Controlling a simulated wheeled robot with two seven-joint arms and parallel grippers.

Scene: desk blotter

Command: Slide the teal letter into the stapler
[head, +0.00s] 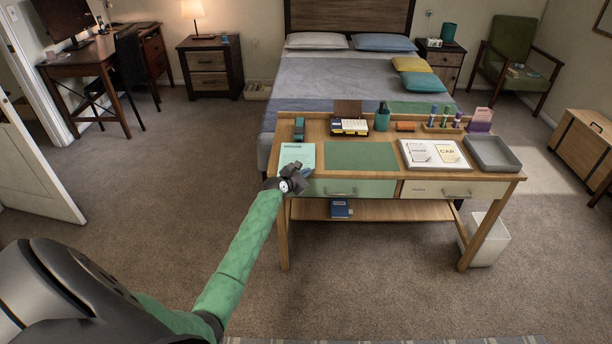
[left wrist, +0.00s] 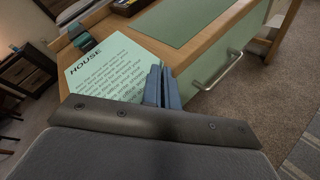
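The teal letter (head: 297,154), headed "HOUSE", lies on the left end of the desk; it also fills the left of the left wrist view (left wrist: 105,68). The dark green stapler (head: 299,129) stands just behind the letter's far edge, apart from it as far as I can tell; it also shows in the left wrist view (left wrist: 80,37). My left gripper (head: 302,174) is at the letter's near right corner, by the desk's front edge. Its blue fingers (left wrist: 160,86) look shut together and hide part of that corner. No paper shows between them. My right gripper is out of view.
A green blotter (head: 361,156) lies right of the letter. Behind it stand a card holder (head: 349,126) and a teal cup (head: 382,121). A white board with cards (head: 434,154) and a grey tray (head: 493,153) are further right. A drawer handle (head: 341,193) projects at the front.

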